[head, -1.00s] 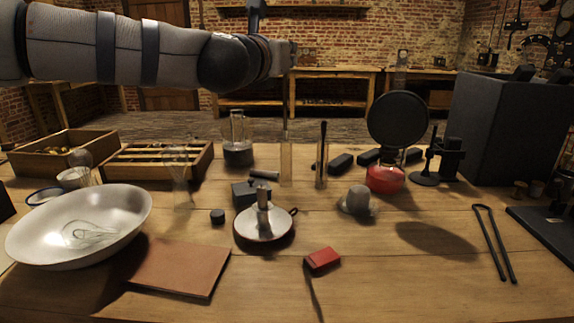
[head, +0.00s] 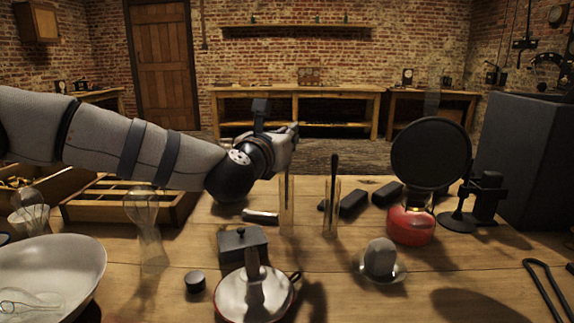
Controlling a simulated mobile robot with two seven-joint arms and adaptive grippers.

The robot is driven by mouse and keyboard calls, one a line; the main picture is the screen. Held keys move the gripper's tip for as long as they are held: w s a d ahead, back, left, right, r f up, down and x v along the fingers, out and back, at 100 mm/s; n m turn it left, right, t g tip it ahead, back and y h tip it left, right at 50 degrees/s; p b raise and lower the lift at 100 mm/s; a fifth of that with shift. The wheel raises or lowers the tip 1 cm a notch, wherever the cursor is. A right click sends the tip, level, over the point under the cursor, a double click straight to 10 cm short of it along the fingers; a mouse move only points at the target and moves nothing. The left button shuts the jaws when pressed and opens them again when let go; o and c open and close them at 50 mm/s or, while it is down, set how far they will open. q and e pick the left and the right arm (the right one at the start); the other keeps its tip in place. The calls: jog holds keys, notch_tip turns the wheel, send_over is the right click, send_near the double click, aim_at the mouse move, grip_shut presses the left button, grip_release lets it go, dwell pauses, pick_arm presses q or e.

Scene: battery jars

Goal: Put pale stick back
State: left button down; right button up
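My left gripper (head: 287,148) is above a slim glass jar (head: 287,213), near its rim. The pale stick (head: 287,183) runs down from the gripper into this jar, upright. The fingers look shut on the stick's upper part, though the hand partly hides the grip. A second slim glass jar (head: 332,215) stands just to the right with a dark stick (head: 333,178) upright in it. My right gripper is out of view.
A white pan (head: 255,301), dark box (head: 243,246) and glass vase (head: 147,230) stand in front and left. A wooden tray (head: 115,210) lies under my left arm.

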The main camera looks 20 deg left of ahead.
pick_arm(q)
notch_tip(320, 180, down, 5)
jog(key=shift+r, duration=0.1)
jog(key=c, duration=1.7)
grip_release()
jog(key=shift+o, duration=0.2)
jog(key=s, duration=1.2)
jog(key=shift+a, duration=0.2)
